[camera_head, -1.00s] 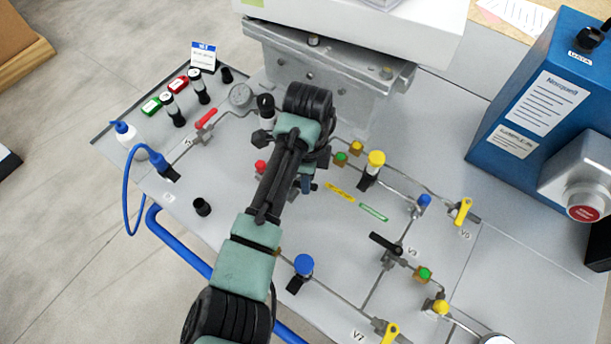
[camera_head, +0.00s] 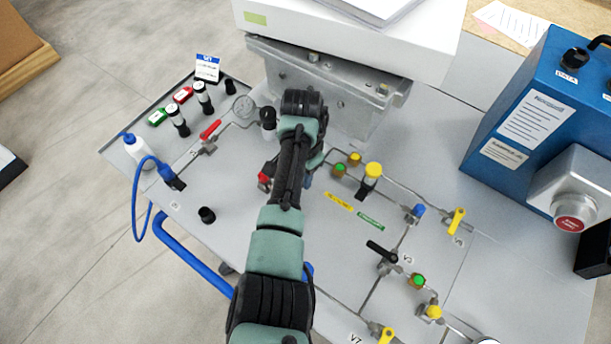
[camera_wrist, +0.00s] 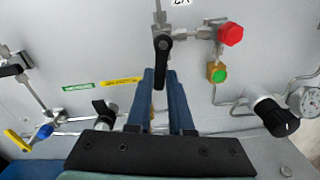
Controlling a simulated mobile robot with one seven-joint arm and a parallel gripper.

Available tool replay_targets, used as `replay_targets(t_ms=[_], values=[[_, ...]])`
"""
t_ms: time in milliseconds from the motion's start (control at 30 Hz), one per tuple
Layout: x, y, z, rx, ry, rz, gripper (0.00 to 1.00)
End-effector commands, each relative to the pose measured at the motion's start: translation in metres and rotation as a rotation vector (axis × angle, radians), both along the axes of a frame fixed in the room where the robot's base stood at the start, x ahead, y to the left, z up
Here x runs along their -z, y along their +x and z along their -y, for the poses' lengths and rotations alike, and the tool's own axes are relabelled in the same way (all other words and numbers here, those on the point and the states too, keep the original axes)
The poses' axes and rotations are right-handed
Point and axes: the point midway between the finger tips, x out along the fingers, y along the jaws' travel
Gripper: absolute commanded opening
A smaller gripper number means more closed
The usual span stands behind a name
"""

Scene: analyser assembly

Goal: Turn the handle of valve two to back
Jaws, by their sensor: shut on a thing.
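In the wrist view, valve two (camera_wrist: 160,22) is at the top centre, with part of its upside-down label at the top edge. Its black handle (camera_wrist: 164,52) points down the picture, between the two blue fingers of my gripper (camera_wrist: 163,74). The fingers are closed in on either side of the handle, near its free end. In the head view my arm covers valve two and its handle, and the fingers are mostly hidden.
A red knob (camera_wrist: 230,34) and a green-capped fitting (camera_wrist: 217,72) stand close to the right of valve two. A black-topped regulator (camera_wrist: 272,112) and a gauge (camera_wrist: 304,100) are farther right. The black-handled V3 valve (camera_head: 382,252) stands right of my arm.

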Motion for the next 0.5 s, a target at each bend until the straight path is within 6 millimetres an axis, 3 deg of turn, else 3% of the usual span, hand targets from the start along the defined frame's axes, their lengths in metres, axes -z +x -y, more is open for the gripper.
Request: replay_targets(t_ms=[500], values=[[-0.0012,0.0063,-0.0068,-0.23,0.002,0.0,0.0]])
